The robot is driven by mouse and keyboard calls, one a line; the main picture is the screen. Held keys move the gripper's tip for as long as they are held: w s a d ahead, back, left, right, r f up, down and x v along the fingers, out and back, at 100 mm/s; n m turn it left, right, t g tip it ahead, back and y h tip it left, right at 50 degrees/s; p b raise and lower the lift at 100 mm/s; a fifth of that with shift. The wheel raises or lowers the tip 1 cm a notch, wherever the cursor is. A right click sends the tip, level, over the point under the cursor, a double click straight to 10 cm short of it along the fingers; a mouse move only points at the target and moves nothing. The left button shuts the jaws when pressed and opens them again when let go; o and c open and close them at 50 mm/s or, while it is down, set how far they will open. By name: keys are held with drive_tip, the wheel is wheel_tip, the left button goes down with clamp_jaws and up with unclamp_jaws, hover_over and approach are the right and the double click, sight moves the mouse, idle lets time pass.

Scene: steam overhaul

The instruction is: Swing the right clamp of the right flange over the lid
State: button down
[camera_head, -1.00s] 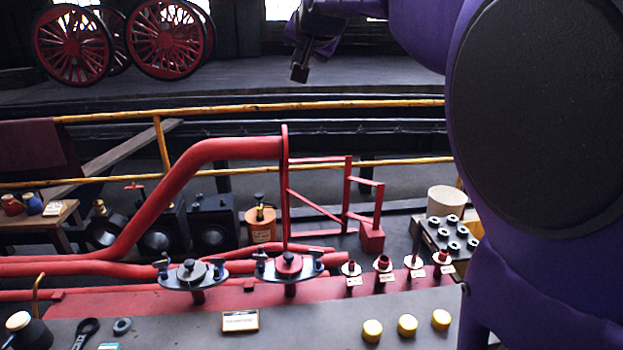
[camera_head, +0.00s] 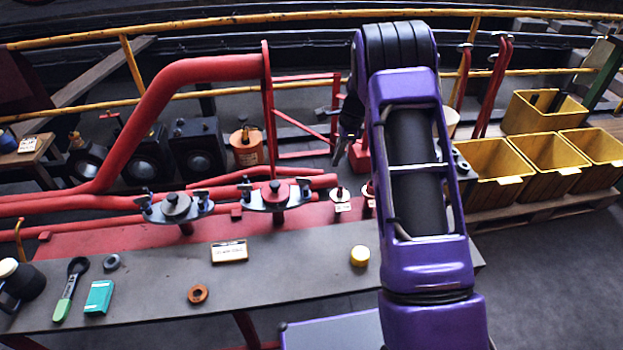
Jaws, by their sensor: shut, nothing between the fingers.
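The right flange (camera_head: 258,204) is a pale oval plate on a red stub at the back of the bench. A red lid (camera_head: 275,195) with a dark knob sits at its middle. The right clamp (camera_head: 303,187) is a small dark piece at the flange's right end, beside the lid; its exact angle is too small to tell. A left clamp (camera_head: 245,187) stands at the other end. My gripper (camera_head: 337,158) is shut and empty, pointing down, to the right of and above the right clamp, apart from it. My forearm hides part of the bench's right side.
The left flange (camera_head: 178,208) stands beside the right one. A tall red pipe (camera_head: 268,110) rises behind the right flange. A tagged fitting (camera_head: 341,195) stands to its right. Yellow bins (camera_head: 490,185) stand far right.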

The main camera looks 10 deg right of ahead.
drive_tip(key=shift+s+d+f+m, duration=0.2)
drive_tip(key=shift+f+m, duration=0.1)
drive_tip(key=shift+f, duration=0.25)
drive_tip(key=shift+f, duration=0.15)
drive_tip(key=w+a+f, duration=0.1)
drive_tip(key=a+f, duration=0.5)
drive_tip(key=f, duration=0.3)
drive_tip(key=shift+a+f+b, duration=0.15)
drive_tip(key=shift+f+b, duration=0.05)
drive_tip(key=shift+b, duration=0.1)
